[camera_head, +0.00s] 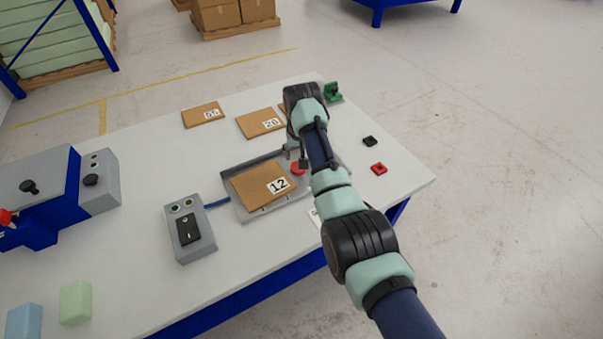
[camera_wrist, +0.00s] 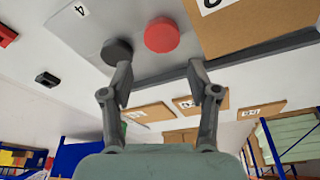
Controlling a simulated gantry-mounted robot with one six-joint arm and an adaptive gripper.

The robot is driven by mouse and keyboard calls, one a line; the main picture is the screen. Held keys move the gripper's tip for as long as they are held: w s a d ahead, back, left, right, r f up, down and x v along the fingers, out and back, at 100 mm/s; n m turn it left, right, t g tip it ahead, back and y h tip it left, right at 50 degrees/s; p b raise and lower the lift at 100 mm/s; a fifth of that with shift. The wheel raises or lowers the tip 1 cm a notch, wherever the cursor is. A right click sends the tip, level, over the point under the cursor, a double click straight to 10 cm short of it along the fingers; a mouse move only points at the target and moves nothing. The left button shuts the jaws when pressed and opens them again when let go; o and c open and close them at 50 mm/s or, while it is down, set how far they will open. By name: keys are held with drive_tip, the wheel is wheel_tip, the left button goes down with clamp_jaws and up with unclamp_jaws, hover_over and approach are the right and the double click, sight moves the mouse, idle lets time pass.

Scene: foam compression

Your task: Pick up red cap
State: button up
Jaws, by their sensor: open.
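A round red cap (camera_wrist: 162,35) shows in the wrist view on a grey surface, ahead of my gripper (camera_wrist: 160,78). A dark round cap (camera_wrist: 117,51) sits just left of it, close to my left fingertip. My gripper is open, with nothing between its fingers. The red cap lies beyond the gap between the fingertips; the height between them is hard to tell. In the head view the red cap (camera_head: 298,169) shows beside the board marked 12 (camera_head: 262,185), partly hidden by my arm. The dark cap is hidden there.
The board lies on a grey tray (camera_head: 238,207) with a raised edge. A red square piece (camera_head: 379,168) and a black one (camera_head: 370,141) lie to the right. Boards (camera_head: 203,115) lie at the back. A control box (camera_head: 189,232) stands front left. The table's right end is mostly clear.

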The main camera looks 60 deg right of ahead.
drive_tip(key=b+x, duration=0.1)
drive_tip(key=x, duration=0.1)
drive_tip(key=b+x, duration=0.2)
drive_tip(key=x, duration=0.1)
drive_tip(key=b+x, duration=0.2)
drive_tip(key=shift+a+f, duration=0.25)
drive_tip(key=shift+f, duration=0.2)
drive_tip(key=shift+r, duration=0.1)
drive_tip(key=c, duration=0.7)
wheel_tip(320, 180, up, 20)
drive_tip(key=p, duration=0.7)
drive_tip(key=shift+p, duration=0.35)
drive_tip(key=shift+r, duration=0.15)
drive_tip(key=shift+r+p, duration=0.3)
drive_tip(key=shift+p, duration=0.25)
drive_tip(key=shift+r+p, duration=0.65)
drive_tip(key=shift+p, duration=0.3)
